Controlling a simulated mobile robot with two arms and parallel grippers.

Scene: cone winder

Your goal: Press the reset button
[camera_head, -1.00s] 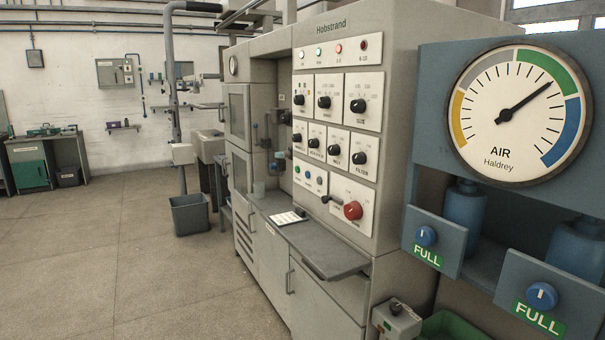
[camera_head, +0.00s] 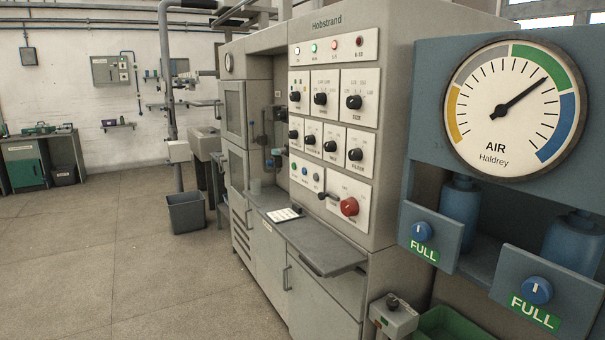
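The control panel of the grey Hobstrand machine (camera_head: 385,75) faces left in the head view. Low on it is a row of small push buttons: a green one (camera_head: 294,167), a blue one (camera_head: 305,171) and a grey one (camera_head: 316,177). Their labels are too small to read, so I cannot tell which is the reset button. Beside them are a dark lever (camera_head: 327,195) and a large red knob (camera_head: 349,206). Several black dials sit above. Neither of my grippers is in view.
A grey shelf (camera_head: 320,248) juts out below the panel. A small box with a black knob (camera_head: 393,312) stands at its front right. The blue AIR gauge stand (camera_head: 425,110) fills the right side. A grey bin (camera_head: 186,212) stands further back. The floor (camera_head: 120,265) at left is clear.

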